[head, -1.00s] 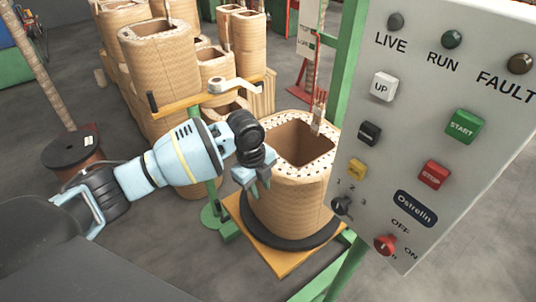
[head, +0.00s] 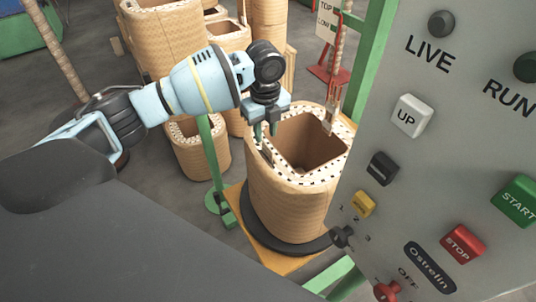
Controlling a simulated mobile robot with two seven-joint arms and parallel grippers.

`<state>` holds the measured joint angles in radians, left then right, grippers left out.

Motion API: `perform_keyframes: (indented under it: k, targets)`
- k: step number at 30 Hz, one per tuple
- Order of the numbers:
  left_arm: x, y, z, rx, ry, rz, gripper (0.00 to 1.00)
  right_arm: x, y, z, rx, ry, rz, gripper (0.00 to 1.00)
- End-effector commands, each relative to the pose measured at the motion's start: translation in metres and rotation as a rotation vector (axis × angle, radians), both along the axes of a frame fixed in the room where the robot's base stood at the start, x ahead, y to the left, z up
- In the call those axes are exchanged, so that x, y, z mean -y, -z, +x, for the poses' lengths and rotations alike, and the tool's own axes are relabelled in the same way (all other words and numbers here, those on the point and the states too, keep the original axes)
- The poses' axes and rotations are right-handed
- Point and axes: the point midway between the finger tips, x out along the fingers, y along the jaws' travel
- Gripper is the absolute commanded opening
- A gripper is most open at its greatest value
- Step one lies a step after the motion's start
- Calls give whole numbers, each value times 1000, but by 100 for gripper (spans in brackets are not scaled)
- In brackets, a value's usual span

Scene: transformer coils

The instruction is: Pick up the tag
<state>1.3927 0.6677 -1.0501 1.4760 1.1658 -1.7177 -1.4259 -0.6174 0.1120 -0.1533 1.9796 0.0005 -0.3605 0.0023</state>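My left gripper (head: 265,133) points down over the near left rim of the wound coil (head: 290,200). Its two fingers show a narrow gap with nothing visible between them. A small dark, flat piece (head: 266,152) shows at the coil rim just below the fingertips; it may be the tag, but it is too small to tell. A pale lead end (head: 332,115) stands up at the coil's far right rim, apart from the gripper. My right gripper is not in view.
A grey control panel (head: 455,130) with buttons fills the right side, close to the coil. A green post (head: 365,60) stands beside it. Other coils (head: 170,40) stand behind my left arm. A board reading TOP and LOW (head: 326,22) stands at the back.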

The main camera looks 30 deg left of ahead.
Motion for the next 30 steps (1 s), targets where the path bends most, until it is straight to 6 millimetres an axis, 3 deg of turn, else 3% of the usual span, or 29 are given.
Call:
perform_keyframes:
  k: [3, 10, 20, 29, 30]
  targets:
    - [0, 13, 0, -3, 0, 1, 29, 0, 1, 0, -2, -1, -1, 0]
    - [1, 21, 0, -2, -1, -1, 29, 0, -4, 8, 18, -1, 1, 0]
    - [2, 62, 3, 0, 0, 0, 29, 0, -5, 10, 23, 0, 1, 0]
    - [2, 65, 3, 1, 1, -1, 29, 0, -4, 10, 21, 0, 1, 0]
    - [2, 65, 3, 1, 1, -1, 24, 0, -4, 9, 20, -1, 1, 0]
